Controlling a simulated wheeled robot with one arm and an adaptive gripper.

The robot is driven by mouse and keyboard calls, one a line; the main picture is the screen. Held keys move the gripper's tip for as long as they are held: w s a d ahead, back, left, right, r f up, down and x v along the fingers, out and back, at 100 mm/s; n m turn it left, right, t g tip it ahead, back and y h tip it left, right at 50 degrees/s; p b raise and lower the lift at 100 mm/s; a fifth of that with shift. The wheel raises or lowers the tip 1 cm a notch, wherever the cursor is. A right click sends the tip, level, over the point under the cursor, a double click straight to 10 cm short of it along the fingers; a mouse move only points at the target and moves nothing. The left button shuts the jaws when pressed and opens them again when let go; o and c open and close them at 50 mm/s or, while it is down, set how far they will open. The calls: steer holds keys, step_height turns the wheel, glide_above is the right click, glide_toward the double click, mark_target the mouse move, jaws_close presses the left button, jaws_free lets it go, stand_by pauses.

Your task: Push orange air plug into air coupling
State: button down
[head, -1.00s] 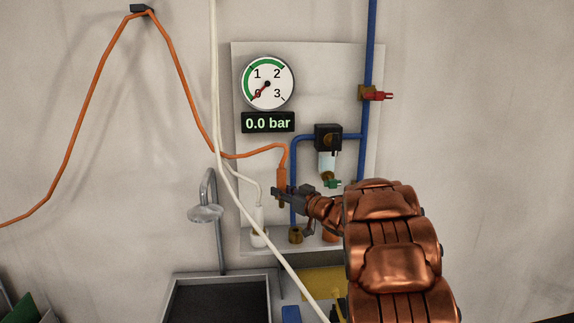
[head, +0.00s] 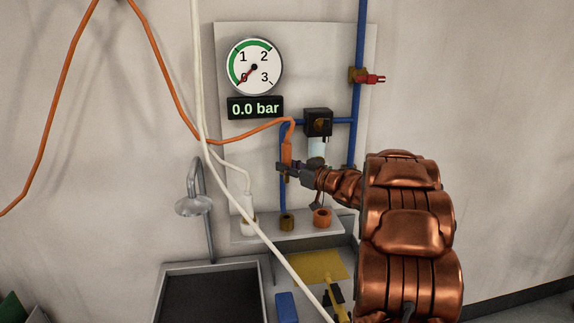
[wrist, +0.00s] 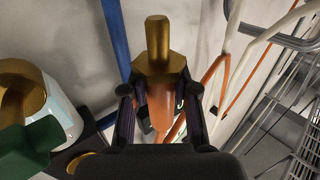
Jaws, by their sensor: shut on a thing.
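The orange air plug (head: 287,153) hangs upright in my gripper (head: 287,168), its orange hose rising from its top. In the wrist view my gripper (wrist: 160,98) has its fingers on both sides of the plug's orange body (wrist: 160,103), and the brass tip (wrist: 157,38) is bare. The brass air coupling (head: 287,222) stands on the ledge at the foot of the blue pipe. The plug is above it, apart from it, with a clear gap. An orange-ringed socket (head: 322,217) stands to its right, empty.
A white plug (head: 248,212) with a white hose sits at the ledge's left. The white hose crosses in front of the ledge (head: 268,232). The gauge (head: 254,67) and display (head: 255,108) read 0.0 bar. A red-handled valve (head: 370,78) and black valve block (head: 318,122) are nearby.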

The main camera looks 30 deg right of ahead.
steer(key=shift+f+b, duration=1.3)
steer(key=shift+f, duration=1.6)
steer(key=shift+p, duration=0.85)
steer(key=shift+f+b, duration=2.05)
steer(key=shift+f, duration=2.3)
